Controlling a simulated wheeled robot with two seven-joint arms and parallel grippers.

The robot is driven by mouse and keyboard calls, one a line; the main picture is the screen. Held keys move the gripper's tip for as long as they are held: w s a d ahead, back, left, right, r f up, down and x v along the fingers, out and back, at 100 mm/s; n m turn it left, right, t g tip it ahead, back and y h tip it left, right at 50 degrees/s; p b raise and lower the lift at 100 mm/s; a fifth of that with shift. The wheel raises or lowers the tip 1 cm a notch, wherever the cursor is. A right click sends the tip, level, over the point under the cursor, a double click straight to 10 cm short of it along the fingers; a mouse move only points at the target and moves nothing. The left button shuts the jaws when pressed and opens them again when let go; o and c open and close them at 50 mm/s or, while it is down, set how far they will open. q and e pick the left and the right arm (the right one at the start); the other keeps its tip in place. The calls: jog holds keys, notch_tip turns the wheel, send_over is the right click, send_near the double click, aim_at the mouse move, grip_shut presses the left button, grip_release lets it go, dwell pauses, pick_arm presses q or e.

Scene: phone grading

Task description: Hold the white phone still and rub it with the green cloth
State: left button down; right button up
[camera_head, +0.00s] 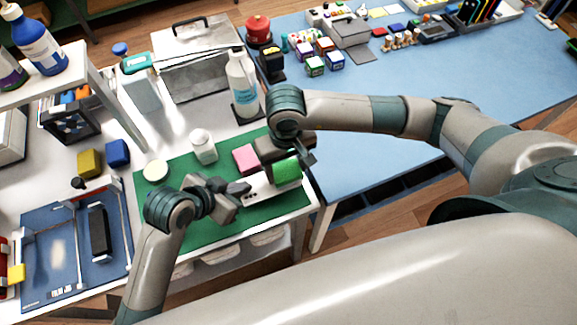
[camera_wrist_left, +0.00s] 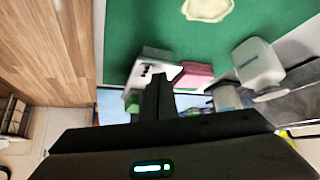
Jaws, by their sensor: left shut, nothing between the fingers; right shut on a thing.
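The white phone (camera_head: 258,188) lies on the green mat (camera_head: 193,231) near its right side; its dark camera dots show in the left wrist view (camera_wrist_left: 146,69). My left gripper (camera_head: 244,188) is shut and empty, with its fingertips at the phone's left end; I cannot tell whether they press on it. My right gripper (camera_head: 300,158) is shut on the green cloth (camera_head: 287,171), which is at the phone's right end and hides part of it. Whether the cloth touches the phone is unclear.
A pink block (camera_head: 245,159) lies just behind the phone. A small white bottle (camera_head: 203,148) and a cream disc (camera_head: 155,171) stand farther left. A tall pump bottle (camera_head: 242,84) is behind.

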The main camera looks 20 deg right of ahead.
jog(key=shift+a, duration=0.25)
jog(key=shift+a+f, duration=0.15)
jog(key=shift+a, duration=0.4)
jog(key=shift+s+f, duration=0.1)
dwell(0.4)
jog(key=shift+d, duration=0.8)
jog(key=shift+d, duration=0.15)
jog(key=shift+d+r, duration=0.25)
jog(key=shift+d, duration=0.4)
